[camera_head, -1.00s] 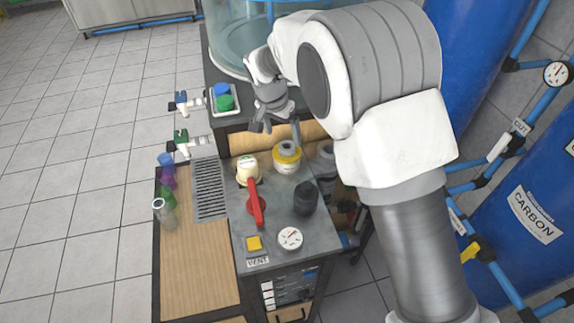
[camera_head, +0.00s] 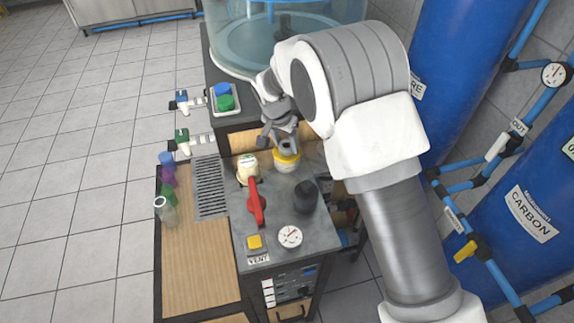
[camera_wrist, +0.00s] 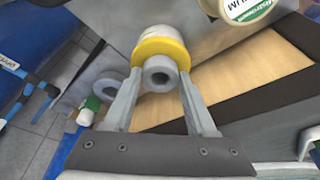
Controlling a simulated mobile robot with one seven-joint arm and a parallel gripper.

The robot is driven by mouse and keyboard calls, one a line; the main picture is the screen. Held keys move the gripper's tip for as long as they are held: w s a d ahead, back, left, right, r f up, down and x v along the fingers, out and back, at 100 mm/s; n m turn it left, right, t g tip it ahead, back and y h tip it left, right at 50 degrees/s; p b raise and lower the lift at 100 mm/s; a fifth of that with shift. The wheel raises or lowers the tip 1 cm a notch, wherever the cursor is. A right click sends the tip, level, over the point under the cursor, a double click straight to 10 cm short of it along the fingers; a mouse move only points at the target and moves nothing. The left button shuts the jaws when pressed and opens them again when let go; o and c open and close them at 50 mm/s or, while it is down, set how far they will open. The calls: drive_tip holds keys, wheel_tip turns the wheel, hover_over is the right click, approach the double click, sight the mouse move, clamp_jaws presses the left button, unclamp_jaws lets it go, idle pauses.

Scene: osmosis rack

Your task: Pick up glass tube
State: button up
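A clear glass tube (camera_head: 165,212) stands at the left edge of the bench, in front of green, purple and blue ones in a row. My gripper (camera_head: 281,141) is well to the right of it, over a white and yellow cap-like part (camera_head: 286,161). In the wrist view this part (camera_wrist: 160,47) lies between my open fingertips (camera_wrist: 153,78), with a grey hollow end facing the camera. I cannot tell whether the fingers touch it. The row of tubes is not in the wrist view.
A red handle (camera_head: 256,203), a cream cap (camera_head: 247,169), a dark knob (camera_head: 306,197) and a gauge (camera_head: 289,236) stand on the grey panel. A wooden surface (camera_head: 195,265) at the front left is clear. Blue tanks (camera_head: 458,75) rise at the right.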

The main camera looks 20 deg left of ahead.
drive_tip(key=shift+c, duration=1.2)
drive_tip(key=shift+r, duration=0.1)
wheel_tip(320, 180, up, 28)
